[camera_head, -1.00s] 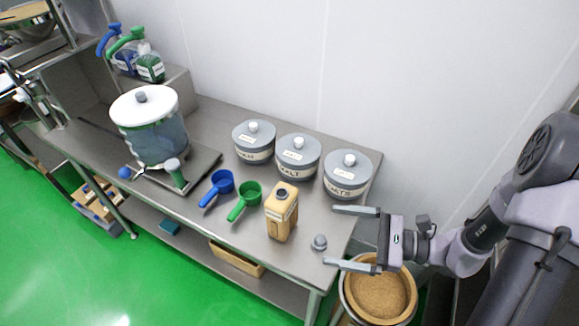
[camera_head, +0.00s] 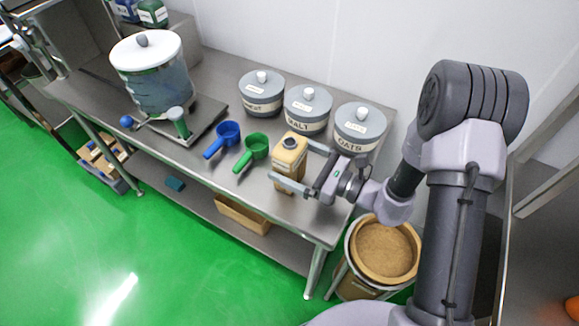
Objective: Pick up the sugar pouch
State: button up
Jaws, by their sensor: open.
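The likely sugar pouch (camera_head: 290,168) is a tan, box-shaped pack with a dark round cap and a pale label. It stands upright on the steel table near the front edge. My gripper (camera_head: 290,160) is open and reaches in from the right. One finger lies along the pouch's near side and the other passes at its far right side, so the pouch appears to be between the fingertips. I cannot tell whether either finger touches it.
Three grey lidded canisters stand behind: (camera_head: 261,93), malt (camera_head: 307,109) and oats (camera_head: 359,127). A green scoop (camera_head: 256,148) and a blue scoop (camera_head: 228,133) lie left of the pouch. A white-lidded vessel (camera_head: 160,80) stands farther left. A round grain bin (camera_head: 383,252) is below right.

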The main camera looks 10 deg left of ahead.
jog(key=shift+w+a+r, duration=0.1)
jog(key=shift+w+a, duration=0.05)
jog(key=shift+a, duration=0.2)
jog(key=c, duration=2.1)
